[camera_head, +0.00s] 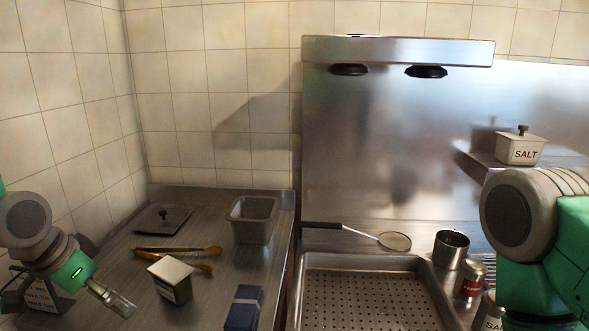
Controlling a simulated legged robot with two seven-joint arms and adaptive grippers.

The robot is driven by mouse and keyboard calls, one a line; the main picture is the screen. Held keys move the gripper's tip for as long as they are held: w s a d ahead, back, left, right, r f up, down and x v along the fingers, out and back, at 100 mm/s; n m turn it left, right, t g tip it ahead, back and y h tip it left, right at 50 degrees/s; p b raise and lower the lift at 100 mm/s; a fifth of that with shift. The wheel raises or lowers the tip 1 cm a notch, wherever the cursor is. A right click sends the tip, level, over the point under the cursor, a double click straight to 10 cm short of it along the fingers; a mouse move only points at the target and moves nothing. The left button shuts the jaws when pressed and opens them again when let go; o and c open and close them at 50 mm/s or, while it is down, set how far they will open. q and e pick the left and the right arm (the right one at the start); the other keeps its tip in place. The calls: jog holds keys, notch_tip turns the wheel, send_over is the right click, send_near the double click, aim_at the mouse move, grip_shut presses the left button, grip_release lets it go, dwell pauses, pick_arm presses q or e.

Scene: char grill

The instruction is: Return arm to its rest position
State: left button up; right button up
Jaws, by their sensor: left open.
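My left arm comes in from the left edge over the steel counter. My left gripper (113,299) is open, with nothing seen between its fingers, low at the left, in front of and left of a small metal box (171,280). My right arm (535,240) fills the right edge; its gripper is out of the picture.
The steel counter (215,268) holds tongs (178,250), a flat lid (163,219), an empty metal pan (254,219) and a folded blue cloth (244,307). A perforated tray (372,300), strainer (393,241), metal cup (451,249) and red-labelled shaker (470,280) stand right. A salt box (520,149) sits on a shelf.

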pick_arm(q)
jog(key=s+d+f+n+g+b, duration=0.15)
jog(key=s+f, duration=0.25)
jog(key=f, duration=0.4)
jog(key=s+d+f+n+b, duration=0.1)
jog(key=s+d+f+b, duration=0.15)
jog(key=f, duration=0.65)
jog(key=s+d+f+n+g+b, duration=0.1)
jog(key=s+f+b, duration=0.2)
jog(key=s+f, duration=0.35)
jog(key=s+f+n+y+b, duration=0.1)
jog(key=s+f+b, duration=0.3)
jog(key=s+f, duration=0.9)
notch_tip(320, 180, down, 3)
jog(key=shift+d+r+g+y+b, duration=0.2)
jog(key=shift+d+g+y+b, duration=0.1)
jog(key=shift+g+y, duration=0.2)
